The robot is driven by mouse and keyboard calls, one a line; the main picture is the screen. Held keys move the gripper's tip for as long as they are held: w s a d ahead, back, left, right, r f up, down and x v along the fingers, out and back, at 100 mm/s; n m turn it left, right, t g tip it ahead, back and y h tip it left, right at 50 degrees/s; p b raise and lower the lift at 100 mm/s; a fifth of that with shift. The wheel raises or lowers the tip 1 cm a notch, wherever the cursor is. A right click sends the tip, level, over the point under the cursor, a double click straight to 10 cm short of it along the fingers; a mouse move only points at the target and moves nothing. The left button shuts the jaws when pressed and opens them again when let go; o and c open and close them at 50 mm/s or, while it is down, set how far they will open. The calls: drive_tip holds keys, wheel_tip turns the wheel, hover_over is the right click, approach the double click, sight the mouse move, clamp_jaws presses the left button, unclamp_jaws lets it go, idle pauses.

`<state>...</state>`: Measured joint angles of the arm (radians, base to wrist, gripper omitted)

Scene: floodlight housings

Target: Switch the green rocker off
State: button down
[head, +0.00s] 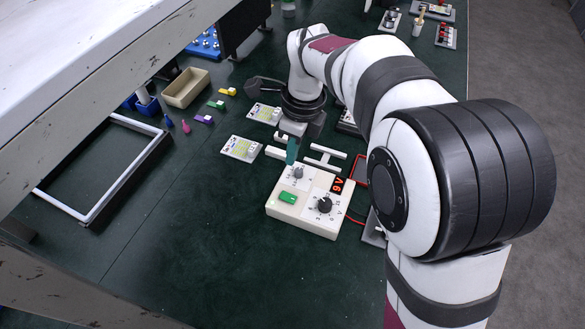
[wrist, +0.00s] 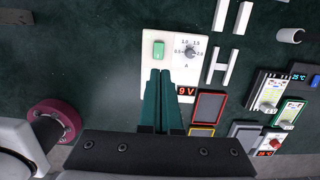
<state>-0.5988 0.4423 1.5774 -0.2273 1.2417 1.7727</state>
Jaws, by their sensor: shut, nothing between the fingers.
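The green rocker (head: 288,197) sits on the top face of a cream power supply box (head: 303,226). It also shows in the wrist view (wrist: 158,49), just beyond my fingertips. Which way the rocker is tipped I cannot tell. My gripper (head: 291,163) is shut and empty, its teal fingers pointing down over the far edge of the box in the head view. In the wrist view the gripper (wrist: 160,72) covers part of the box's face. The tips look apart from the rocker.
A white-edged frame (head: 95,205) and a beige bin (head: 186,88) stand left. The mat's front is clear.

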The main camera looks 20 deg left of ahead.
sight(284, 195)
drive_tip(key=f, duration=0.4)
drive_tip(key=a+f, duration=0.1)
drive_tip(key=f, duration=0.9)
drive_tip(key=shift+a, duration=0.35)
drive_tip(key=shift+f, duration=0.15)
drive_tip(key=shift+d, duration=0.75)
drive_tip(key=shift+r, duration=0.3)
wheel_tip(284, 195, up, 14)
drive_tip(key=d, duration=0.1)
drive_tip(key=shift+d+f, duration=0.15)
drive_tip(key=shift+d, duration=0.2)
